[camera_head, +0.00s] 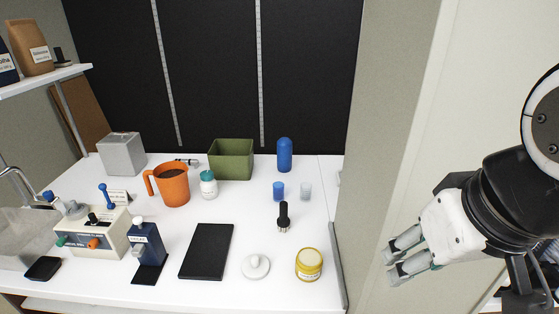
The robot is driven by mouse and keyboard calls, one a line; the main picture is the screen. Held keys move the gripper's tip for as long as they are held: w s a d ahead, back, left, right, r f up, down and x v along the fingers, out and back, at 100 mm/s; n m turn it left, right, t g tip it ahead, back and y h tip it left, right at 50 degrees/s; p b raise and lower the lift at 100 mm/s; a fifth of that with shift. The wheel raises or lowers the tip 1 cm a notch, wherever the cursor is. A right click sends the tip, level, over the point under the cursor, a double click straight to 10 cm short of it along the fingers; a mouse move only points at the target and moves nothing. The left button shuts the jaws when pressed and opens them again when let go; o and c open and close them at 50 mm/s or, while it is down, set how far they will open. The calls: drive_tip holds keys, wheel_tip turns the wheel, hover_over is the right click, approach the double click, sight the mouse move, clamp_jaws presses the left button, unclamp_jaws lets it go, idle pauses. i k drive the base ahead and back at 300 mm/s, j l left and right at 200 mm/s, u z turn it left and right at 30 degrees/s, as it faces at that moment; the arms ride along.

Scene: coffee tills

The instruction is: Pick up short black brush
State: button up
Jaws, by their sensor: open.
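The short black brush (283,215) stands upright on the white counter, right of the middle. It has a dark handle on top and a paler lower end. My gripper (391,262) is at the right of the view, open and empty. It is well apart from the brush, to its right and beyond the counter's right edge. Nothing hides the brush.
A blue cup (278,191) and a clear cup (305,191) stand just behind the brush. A yellow jar (309,264) and a white round tool (255,267) are in front. A black slab (207,251) lies left. A wall edge (375,170) rises right of the counter.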

sight(283, 222)
drive_tip(key=z, duration=1)
drive_tip(key=u, duration=1.25)
drive_tip(key=i+j+z, duration=0.1)
drive_tip(key=j, duration=0.2)
drive_tip(key=i+j+z, duration=0.1)
drive_tip(key=j, duration=0.25)
drive_tip(key=i+j, duration=0.25)
drive_tip(key=i+j+z, duration=0.15)
drive_tip(key=j, duration=0.25)
drive_tip(key=i+j+z, duration=0.1)
drive_tip(key=j, duration=0.25)
